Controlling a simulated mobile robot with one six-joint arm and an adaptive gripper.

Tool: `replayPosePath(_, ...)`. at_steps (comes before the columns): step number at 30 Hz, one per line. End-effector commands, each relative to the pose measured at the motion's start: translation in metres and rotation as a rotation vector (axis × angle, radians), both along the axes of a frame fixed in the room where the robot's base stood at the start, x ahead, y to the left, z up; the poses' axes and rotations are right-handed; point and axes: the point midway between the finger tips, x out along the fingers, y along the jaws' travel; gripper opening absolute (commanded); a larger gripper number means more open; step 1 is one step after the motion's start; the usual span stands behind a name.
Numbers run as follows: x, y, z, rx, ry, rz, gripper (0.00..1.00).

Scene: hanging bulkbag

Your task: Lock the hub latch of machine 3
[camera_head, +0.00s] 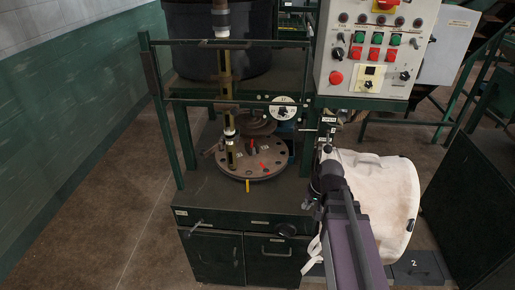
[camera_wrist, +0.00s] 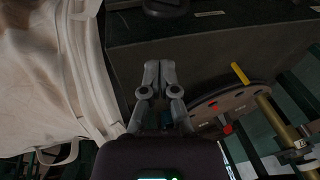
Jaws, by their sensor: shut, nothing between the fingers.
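A round grey disc with holes (camera_head: 273,170), perhaps the hub, sits flat on a dark green machine cabinet (camera_head: 250,209). A red piece (camera_head: 252,146) stands on it and a yellow piece (camera_head: 247,185) sticks out at its front rim. The disc (camera_wrist: 222,103), its yellow piece (camera_wrist: 240,73) and a red piece (camera_wrist: 227,129) show in the wrist view, right of my gripper (camera_wrist: 159,66). My gripper is shut and empty, apart from the disc. In the head view its fingers are largely hidden by my arm. I cannot tell which part is the latch, nor read a machine number 3.
A white bulk bag (camera_head: 378,190) hangs close right of my arm; it fills the left of the wrist view (camera_wrist: 45,75). A control box (camera_head: 374,45) with buttons is above. A brass-coloured upright rod (camera_head: 226,92) stands over the disc. A plate marked 2 (camera_head: 416,266) lies lower right. Floor at left is clear.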

Motion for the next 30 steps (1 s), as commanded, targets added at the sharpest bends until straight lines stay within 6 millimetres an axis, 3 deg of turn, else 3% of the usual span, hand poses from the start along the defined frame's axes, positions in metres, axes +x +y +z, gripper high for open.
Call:
replayPosePath(3,0.043,0.024,-0.012,0.145,-0.087,-0.03,0.0)
replayPosePath(9,0.114,0.06,-0.007,0.42,-0.241,-0.121,0.0)
replayPosePath(18,0.207,0.081,0.017,0.8,-0.423,-0.327,0.0)
replayPosePath(24,0.241,0.079,0.03,0.949,-0.479,-0.436,0.0)
replayPosePath(30,0.251,0.077,0.036,0.996,-0.495,-0.475,0.0)
